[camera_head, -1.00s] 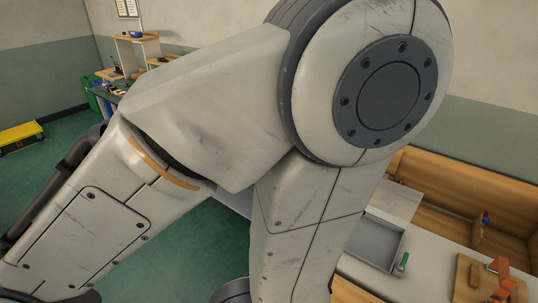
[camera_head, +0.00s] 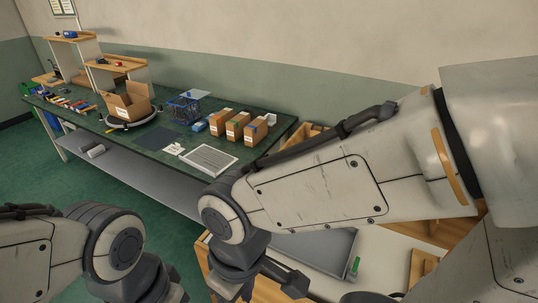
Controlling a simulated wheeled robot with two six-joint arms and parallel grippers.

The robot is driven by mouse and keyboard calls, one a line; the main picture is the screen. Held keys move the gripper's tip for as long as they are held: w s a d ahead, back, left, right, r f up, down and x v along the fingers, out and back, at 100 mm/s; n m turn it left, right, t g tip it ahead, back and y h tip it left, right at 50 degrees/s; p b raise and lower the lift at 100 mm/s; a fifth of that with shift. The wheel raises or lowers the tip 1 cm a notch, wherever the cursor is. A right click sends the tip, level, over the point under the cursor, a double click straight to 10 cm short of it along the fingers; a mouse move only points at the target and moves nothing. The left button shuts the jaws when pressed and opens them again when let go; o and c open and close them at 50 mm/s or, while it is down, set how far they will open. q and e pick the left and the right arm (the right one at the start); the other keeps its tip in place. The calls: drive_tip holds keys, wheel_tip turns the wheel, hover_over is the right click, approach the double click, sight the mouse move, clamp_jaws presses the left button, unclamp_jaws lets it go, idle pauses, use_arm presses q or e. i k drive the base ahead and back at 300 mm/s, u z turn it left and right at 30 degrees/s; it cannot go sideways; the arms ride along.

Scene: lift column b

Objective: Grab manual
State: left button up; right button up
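I cannot surely pick out the manual. A small white printed sheet (camera_head: 174,149) lies on the green workbench (camera_head: 62,112), between a dark mat (camera_head: 157,139) and a pale framed tray (camera_head: 209,159), and may be it. My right gripper (camera_head: 262,284) is dark, hangs at the bottom centre in front of the bench, and is partly cut off. My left gripper (camera_head: 168,291) is at the bottom edge, mostly out of frame. Neither shows clearly whether it is open or shut. Both are apart from the sheet.
An open cardboard box (camera_head: 128,102), a blue wire basket (camera_head: 183,108) and several small cartons (camera_head: 237,126) stand on the bench. A grey lower shelf (camera_head: 125,168) runs beneath. A pale table with a grey tray (camera_head: 315,250) is at right. Green floor is open at left.

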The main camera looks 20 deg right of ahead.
sight(214, 163)
drive_tip(key=z, duration=0.1)
drive_tip(key=k, duration=0.55)
drive_tip(key=u, duration=0.6)
drive_tip(key=i, duration=0.6)
drive_tip(key=u, duration=0.85)
drive_tip(key=i, duration=0.9)
drive_tip(key=z, duration=0.35)
drive_tip(key=i, duration=1)
drive_tip(key=z, duration=0.8)
drive_tip(key=i, duration=0.25)
drive_tip(key=z, duration=0.2)
